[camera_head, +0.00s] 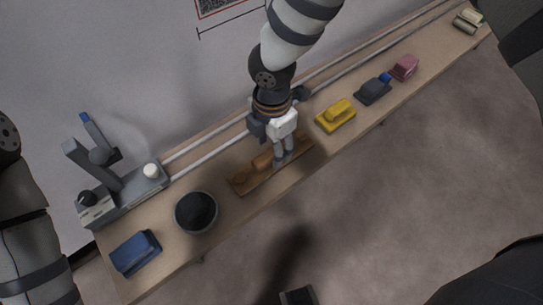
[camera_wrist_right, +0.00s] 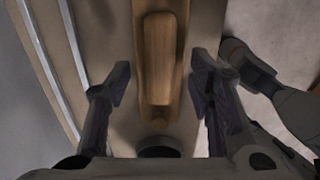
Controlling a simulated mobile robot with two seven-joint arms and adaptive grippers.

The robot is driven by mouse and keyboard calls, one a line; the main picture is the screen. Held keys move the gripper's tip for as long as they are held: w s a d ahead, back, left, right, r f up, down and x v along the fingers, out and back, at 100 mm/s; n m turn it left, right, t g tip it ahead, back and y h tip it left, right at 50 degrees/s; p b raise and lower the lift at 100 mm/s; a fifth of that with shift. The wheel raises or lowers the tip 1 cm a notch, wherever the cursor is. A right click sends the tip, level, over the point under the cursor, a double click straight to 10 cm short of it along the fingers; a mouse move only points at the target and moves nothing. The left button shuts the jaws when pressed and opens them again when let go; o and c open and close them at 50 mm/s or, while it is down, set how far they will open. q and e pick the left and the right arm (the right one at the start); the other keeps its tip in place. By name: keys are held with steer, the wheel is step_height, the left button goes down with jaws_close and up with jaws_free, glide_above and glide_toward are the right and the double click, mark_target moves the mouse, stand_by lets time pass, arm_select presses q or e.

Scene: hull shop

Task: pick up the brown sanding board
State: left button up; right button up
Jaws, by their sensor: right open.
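The brown sanding board (camera_head: 243,180) is a long, narrow wooden board with a raised wooden grip. It lies on the long wooden bench (camera_head: 175,245), in the middle of the head view. My right gripper (camera_head: 283,160) points down over the board and covers part of it. In the wrist view, the board's grip (camera_wrist_right: 159,60) runs lengthwise between the two spread fingers of my right gripper (camera_wrist_right: 160,82), with a gap on each side. The right gripper is open and empty. My left arm shows at the left edge of the head view, but its gripper is out of view.
A dark bowl (camera_head: 197,212) and a blue block (camera_head: 135,252) are left of the board. A grey clamp-like device (camera_head: 125,195) stands at the bench's left end. A yellow block (camera_head: 336,115), a dark block (camera_head: 372,92) and a pink block (camera_head: 404,67) lie right. Rails run behind.

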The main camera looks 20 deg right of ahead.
step_height(320, 180, down, 3)
steer(key=shift+r, duration=0.1)
jaws_close()
arm_select(q)
steer(key=shift+s+f, duration=0.15)
steer(key=shift+f, duration=0.05)
arm_select(e)
steer(key=shift+r, duration=0.4)
steer(key=r, duration=0.3)
steer(key=shift+d+r, duration=0.15)
steer(key=shift+d, duration=0.05)
arm_select(q)
steer(key=shift+t, duration=0.8)
steer(key=w+r+p, duration=0.3)
steer(key=w+r, duration=0.1)
arm_select(e)
steer(key=s+d+r, duration=0.8)
steer(key=d+r, duration=0.1)
steer(key=d, duration=0.2)
